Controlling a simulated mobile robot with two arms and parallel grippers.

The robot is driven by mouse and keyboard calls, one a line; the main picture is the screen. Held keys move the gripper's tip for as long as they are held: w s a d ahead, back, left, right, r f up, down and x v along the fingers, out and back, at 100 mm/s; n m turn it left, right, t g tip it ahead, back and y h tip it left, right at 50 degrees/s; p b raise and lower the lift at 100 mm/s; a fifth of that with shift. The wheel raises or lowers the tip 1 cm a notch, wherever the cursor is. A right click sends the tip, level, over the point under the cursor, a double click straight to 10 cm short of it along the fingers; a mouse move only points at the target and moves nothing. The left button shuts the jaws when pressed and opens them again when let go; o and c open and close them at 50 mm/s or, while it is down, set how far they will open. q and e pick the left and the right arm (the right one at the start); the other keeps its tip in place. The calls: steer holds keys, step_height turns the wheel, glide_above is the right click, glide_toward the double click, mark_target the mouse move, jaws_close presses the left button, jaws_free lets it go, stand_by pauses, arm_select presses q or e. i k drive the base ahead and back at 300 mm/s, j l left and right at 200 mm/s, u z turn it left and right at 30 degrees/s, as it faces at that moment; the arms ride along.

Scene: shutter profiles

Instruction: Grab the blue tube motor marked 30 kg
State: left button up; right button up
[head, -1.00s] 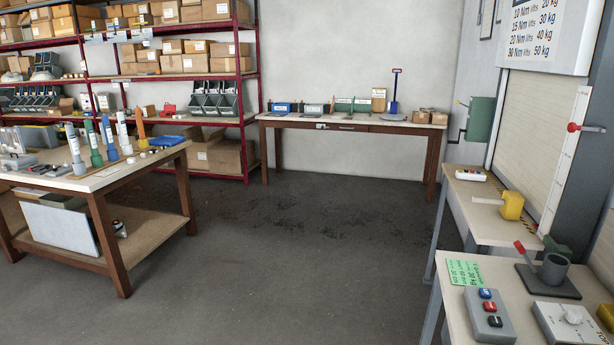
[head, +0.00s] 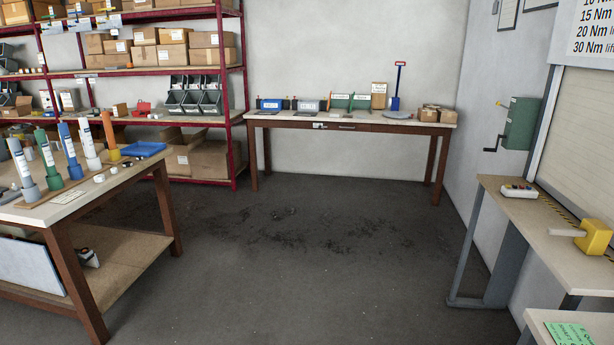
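Several tube motors stand upright in a row on the left table (head: 130,165). A blue tube motor (head: 68,145) stands in the middle of the row, with a pale label too small to read. Neither of my grippers shows in the head view.
A blue tray (head: 145,149) lies behind the motors. Red shelving (head: 232,120) with boxes stands at the back left, and a long bench (head: 350,125) at the back wall. A workbench (head: 545,240) is on the right. The dark floor (head: 290,260) between them is clear.

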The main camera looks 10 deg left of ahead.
mark_target(63, 128)
steer(key=i+j+u, duration=0.1)
steer(key=i+u, duration=0.25)
steer(key=i, duration=0.7)
steer(key=i+l+u, duration=0.2)
steer(key=i+u, duration=0.15)
steer(key=i, duration=0.7)
steer(key=i+u, duration=0.8)
steer(key=u, duration=0.15)
steer(key=i+l+u, duration=0.25)
steer(key=i+u, duration=0.25)
steer(key=i+l+u, duration=0.2)
steer(key=l+u, duration=0.25)
steer(key=i+l+u, duration=0.55)
steer(key=l, duration=0.15)
